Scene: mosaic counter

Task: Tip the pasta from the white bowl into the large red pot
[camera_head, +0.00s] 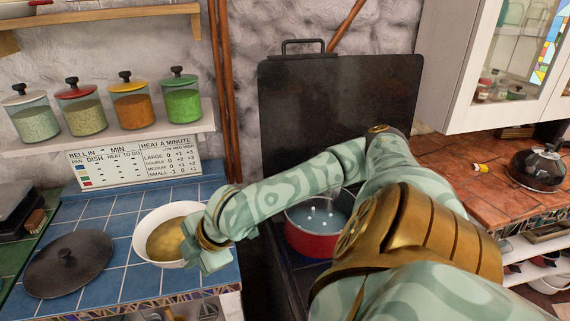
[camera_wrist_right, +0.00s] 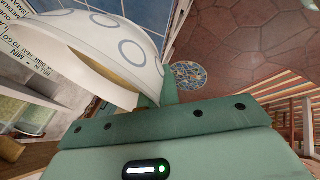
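The white bowl (camera_head: 140,238) with yellowish pasta (camera_head: 166,240) in it is on the blue-tiled counter at the left, about level. My right gripper (camera_head: 202,252) is at the bowl's right rim. In the right wrist view its fingers (camera_wrist_right: 160,92) are close together with the wall of the bowl (camera_wrist_right: 100,38) between them, so it looks shut on the rim; the inner finger is mostly hidden. The large red pot (camera_head: 312,243) stands right of the bowl, with bluish water in it, partly hidden by my right arm. My left gripper is not in view.
A dark lid (camera_head: 68,262) lies left of the bowl. Several jars (camera_head: 133,108) stand on a shelf above, over a sign (camera_head: 135,160). A black upright panel (camera_head: 340,105) is behind the pot. A kettle (camera_head: 538,168) stands on the right-hand counter.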

